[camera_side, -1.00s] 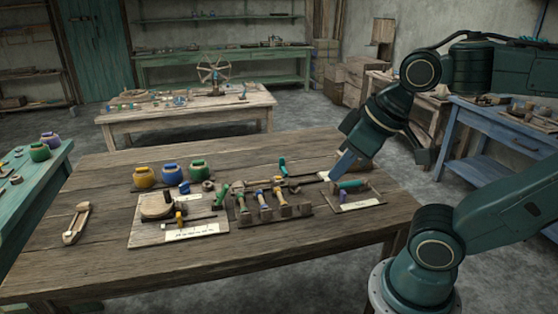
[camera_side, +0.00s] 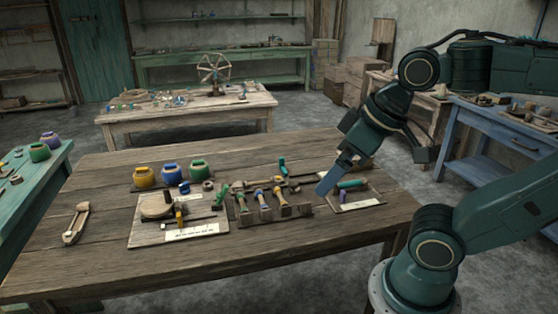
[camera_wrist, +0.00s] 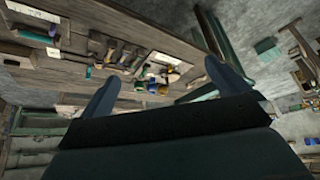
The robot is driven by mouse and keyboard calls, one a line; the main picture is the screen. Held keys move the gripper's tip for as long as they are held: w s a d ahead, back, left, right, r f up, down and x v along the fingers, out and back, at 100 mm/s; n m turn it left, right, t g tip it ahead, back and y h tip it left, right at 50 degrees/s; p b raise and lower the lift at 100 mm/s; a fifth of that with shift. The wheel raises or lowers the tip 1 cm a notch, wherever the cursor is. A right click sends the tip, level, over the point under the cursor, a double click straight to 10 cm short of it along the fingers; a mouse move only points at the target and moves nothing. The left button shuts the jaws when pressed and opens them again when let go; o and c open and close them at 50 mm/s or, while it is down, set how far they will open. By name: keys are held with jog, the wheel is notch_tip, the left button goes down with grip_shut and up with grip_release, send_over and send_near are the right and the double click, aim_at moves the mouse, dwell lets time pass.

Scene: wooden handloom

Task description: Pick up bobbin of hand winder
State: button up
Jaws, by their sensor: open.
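My gripper (camera_side: 324,188) is above the right part of the wooden table, between the rack and the right-hand board, holding nothing. In the wrist view its two fingers (camera_wrist: 163,90) are spread wide apart. A rack (camera_side: 270,217) carries several small coloured bobbins (camera_side: 262,198) in a row. To its left, a board (camera_side: 150,236) bears a round wooden disc (camera_side: 155,206) and a small yellow piece (camera_side: 179,219). The right-hand board (camera_side: 362,203) bears a green cylinder (camera_side: 352,184). I cannot tell for sure which piece is the hand winder's bobbin.
Yellow, blue and green jars (camera_side: 172,174) stand behind the boards. A wooden shuttle (camera_side: 76,224) lies at the far left. The table's front (camera_side: 130,270) is clear. A blue bench (camera_side: 500,125) stands at the right.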

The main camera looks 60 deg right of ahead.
jog(key=w+d+m+h, duration=0.1)
jog(key=w+d+m, duration=0.1)
jog(key=w+d, duration=0.35)
jog(key=w+d+f+m+g, duration=0.1)
jog(key=w+d, duration=0.1)
jog(key=w, duration=0.7)
jog(key=w+d+m+h, duration=0.1)
jog(key=w+d+m, duration=0.15)
jog(key=w, duration=0.45)
jog(key=w+d+f+m, duration=0.1)
jog(key=w+d+f, duration=0.5)
jog(key=d+f, duration=0.2)
jog(key=w+d+f+m+g+h, duration=0.1)
jog(key=w+d+f+m, duration=0.1)
jog(key=w+d+f, duration=0.4)
jog(key=d+f, duration=0.3)
jog(key=f, duration=0.1)
jog(key=shift+w+d+f, duration=0.15)
jog(key=shift+w, duration=0.25)
jog(key=shift+m, duration=0.25)
send_over(259, 183)
jog(key=s+a, duration=0.1)
jog(key=shift+s+f, duration=0.15)
jog(key=shift+f, duration=3.8)
